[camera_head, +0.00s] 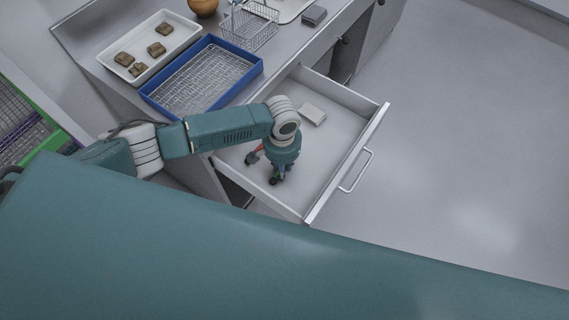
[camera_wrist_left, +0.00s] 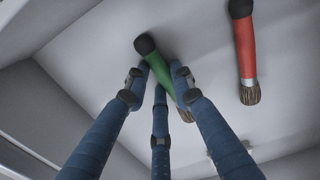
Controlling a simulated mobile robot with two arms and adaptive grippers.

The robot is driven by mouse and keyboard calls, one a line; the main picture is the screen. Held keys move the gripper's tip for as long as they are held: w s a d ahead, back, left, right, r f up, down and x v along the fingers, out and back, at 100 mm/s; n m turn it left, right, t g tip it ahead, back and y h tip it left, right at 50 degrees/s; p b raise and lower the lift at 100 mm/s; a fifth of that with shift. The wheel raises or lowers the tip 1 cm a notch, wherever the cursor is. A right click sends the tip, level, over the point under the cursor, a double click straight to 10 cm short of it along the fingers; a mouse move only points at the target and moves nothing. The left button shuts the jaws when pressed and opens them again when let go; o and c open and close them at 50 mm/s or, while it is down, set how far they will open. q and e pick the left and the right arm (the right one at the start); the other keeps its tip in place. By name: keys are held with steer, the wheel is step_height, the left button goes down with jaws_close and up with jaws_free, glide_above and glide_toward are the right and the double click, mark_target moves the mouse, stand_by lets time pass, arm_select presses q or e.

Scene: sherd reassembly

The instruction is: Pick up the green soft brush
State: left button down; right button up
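The green soft brush (camera_wrist_left: 158,68) lies on the floor of the open drawer (camera_head: 340,122), with a dark rounded end and brown bristles partly hidden behind a finger in the left wrist view. My left gripper (camera_wrist_left: 159,80) points down at it, its fingers spread apart on either side of the green handle. The gripper looks open; whether any finger touches the brush I cannot tell. In the head view my left gripper (camera_head: 277,174) is low inside the drawer and hides the green brush. My right gripper is not in view.
A red brush (camera_wrist_left: 245,50) lies beside the green one. A pale block (camera_head: 312,114) sits farther back in the drawer. Drawer walls surround the gripper. On the counter stand a blue tray (camera_head: 146,97), a white tray (camera_head: 184,22) with sherds, and a wire basket (camera_head: 250,28).

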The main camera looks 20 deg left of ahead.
arm_select(q)
steer(key=shift+r, duration=0.15)
step_height(320, 180, up, 20)
steer(key=shift+b, duration=0.4)
stand_by(1.1)
